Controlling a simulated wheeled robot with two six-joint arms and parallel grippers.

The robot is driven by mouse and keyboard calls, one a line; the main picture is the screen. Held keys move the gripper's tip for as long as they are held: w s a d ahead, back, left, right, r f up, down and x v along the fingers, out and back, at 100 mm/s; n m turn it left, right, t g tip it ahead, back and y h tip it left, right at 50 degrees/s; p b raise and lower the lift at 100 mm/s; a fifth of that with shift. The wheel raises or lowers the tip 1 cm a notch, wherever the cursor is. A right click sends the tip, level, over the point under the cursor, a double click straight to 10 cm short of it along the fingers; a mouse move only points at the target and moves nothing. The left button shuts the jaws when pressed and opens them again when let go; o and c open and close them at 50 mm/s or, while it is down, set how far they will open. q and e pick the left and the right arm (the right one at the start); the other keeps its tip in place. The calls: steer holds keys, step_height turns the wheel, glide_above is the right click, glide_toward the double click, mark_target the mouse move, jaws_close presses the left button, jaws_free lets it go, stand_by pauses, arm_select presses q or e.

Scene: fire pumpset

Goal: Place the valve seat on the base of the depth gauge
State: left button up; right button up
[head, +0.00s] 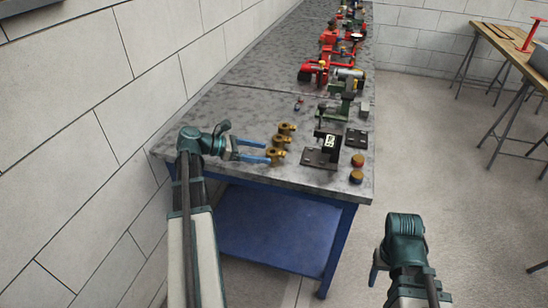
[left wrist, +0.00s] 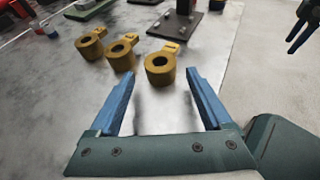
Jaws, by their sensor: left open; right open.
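Three brass-coloured valve seats, each a ring with a tab, stand in a row on the bench. The nearest valve seat (head: 275,156) (left wrist: 160,69) is just ahead of my left gripper (head: 267,153). In the left wrist view the open fingers of my left gripper (left wrist: 161,78) point at it, one towards each side, with nothing held. The middle (left wrist: 121,55) and far (left wrist: 90,46) seats lie to its left there. The depth gauge appears to be the black upright device (head: 328,141) on a dark flat base (head: 312,159). My right gripper (head: 377,270) hangs open and empty off the bench.
Two round brown-and-black pieces (head: 357,160) (head: 355,177) sit near the bench's right edge. Red pump parts (head: 315,71) stand farther back. A block wall (head: 100,90) borders the left.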

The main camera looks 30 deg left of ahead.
mark_target(276, 156)
arm_select(q)
steer(key=x, duration=0.2)
steer(key=shift+w+d+f+b, duration=0.15)
steer(key=shift+d+b, duration=0.15)
steer(key=shift+b, duration=0.05)
jaws_close()
